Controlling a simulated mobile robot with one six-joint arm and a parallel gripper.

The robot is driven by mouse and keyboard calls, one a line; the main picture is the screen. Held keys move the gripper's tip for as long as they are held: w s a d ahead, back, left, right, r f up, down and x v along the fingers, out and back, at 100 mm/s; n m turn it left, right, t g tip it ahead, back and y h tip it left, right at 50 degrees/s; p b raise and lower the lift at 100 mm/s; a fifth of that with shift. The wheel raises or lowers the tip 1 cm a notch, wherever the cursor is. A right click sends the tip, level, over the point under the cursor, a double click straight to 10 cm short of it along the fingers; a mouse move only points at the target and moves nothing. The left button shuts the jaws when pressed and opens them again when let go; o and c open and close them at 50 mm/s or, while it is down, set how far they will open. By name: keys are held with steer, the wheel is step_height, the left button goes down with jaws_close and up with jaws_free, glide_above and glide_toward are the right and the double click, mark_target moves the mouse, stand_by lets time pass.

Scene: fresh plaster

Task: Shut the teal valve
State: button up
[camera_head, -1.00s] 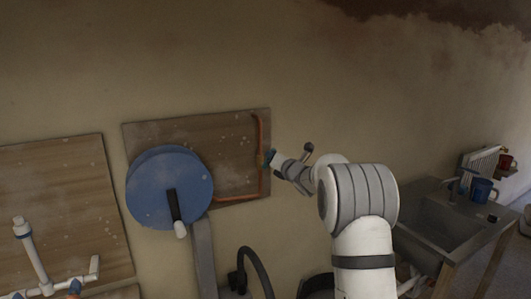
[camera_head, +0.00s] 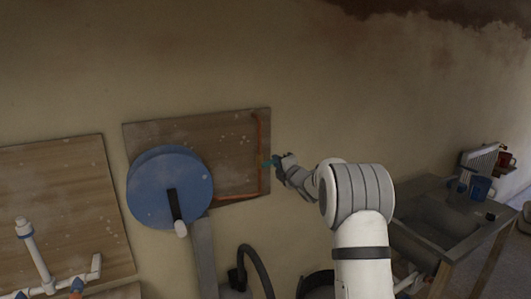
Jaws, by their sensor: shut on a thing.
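The teal valve (camera_head: 267,164) sits on the orange-brown pipe (camera_head: 260,140) at the right edge of a wooden wall board (camera_head: 237,150). Only a small teal part shows; my gripper hides the rest. My gripper (camera_head: 277,163) is at the valve, coming from the right, with its fingers shut on the teal part. The fingertips are small and dark, so the exact hold on the handle cannot be made out.
A large blue disc (camera_head: 150,195) with a black handle stands in front of the board's left part. A grey sink (camera_head: 440,220) with a blue mug (camera_head: 480,188) is at the right. The wall above the board is bare.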

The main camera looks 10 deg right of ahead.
steer(key=shift+f+m, duration=0.25)
steer(key=shift+m, duration=0.05)
steer(key=shift+f+m, duration=0.4)
steer(key=shift+m, duration=0.7)
steer(key=o, duration=0.8)
steer(key=shift+r, duration=0.1)
steer(key=b+v, duration=0.7)
steer(key=v, duration=0.5)
steer(key=shift+r+b, duration=0.1)
steer(key=shift+b, duration=0.2)
